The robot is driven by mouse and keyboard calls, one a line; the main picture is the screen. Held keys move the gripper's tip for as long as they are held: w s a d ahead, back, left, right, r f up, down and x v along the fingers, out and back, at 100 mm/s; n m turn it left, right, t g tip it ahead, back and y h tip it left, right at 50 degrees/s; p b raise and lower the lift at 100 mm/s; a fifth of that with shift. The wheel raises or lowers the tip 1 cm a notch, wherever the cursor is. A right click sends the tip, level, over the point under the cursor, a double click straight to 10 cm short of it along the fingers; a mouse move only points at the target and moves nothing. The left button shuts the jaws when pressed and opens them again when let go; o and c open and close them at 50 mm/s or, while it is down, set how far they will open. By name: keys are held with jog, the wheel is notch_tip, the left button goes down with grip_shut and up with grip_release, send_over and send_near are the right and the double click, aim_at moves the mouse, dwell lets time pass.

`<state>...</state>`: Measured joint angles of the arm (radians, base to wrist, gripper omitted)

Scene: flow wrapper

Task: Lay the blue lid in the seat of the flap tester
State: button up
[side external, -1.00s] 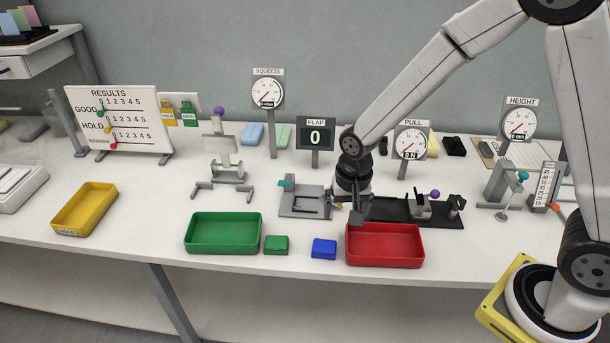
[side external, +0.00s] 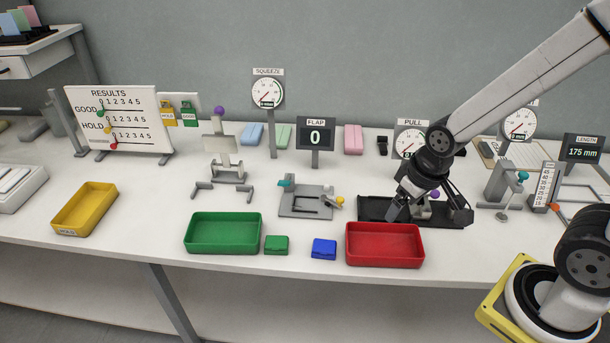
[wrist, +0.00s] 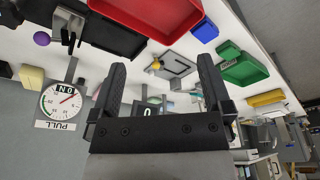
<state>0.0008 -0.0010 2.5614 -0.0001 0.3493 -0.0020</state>
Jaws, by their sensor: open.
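The blue lid (side external: 324,248) is a small blue block-like piece lying on the table between the green and red trays. It also shows in the wrist view (wrist: 205,30). The flap tester (side external: 300,203) is a grey plate with a teal knob and a yellow-tipped part, standing behind the lid below the FLAP display (side external: 316,136), which reads 0. Its plate shows between my fingers in the wrist view (wrist: 178,66), and I see nothing lying in it. My gripper (side external: 430,212) is open and empty, over the black pull fixture, right of the flap tester.
The red tray (side external: 385,260) lies in front of my gripper. The green tray (side external: 223,248) and a small green piece (side external: 276,245) lie left of the blue lid. The black pull fixture (side external: 372,209) is partly hidden by my gripper. Bare table surrounds the lid's front.

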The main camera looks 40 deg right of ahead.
jog(key=shift+w, duration=0.1)
jog(key=n+t+y, duration=0.1)
jog(key=n+y, duration=0.2)
jog(key=n, duration=0.5)
send_near(325, 245)
jog(key=shift+w+a+f, duration=0.15)
jog(key=shift+w+f, duration=0.1)
jog(key=shift+f, duration=0.4)
jog(key=shift+f, duration=0.1)
jog(key=shift+x, duration=1.2)
jog(key=shift+f, duration=0.15)
jog(key=shift+x, duration=2.5)
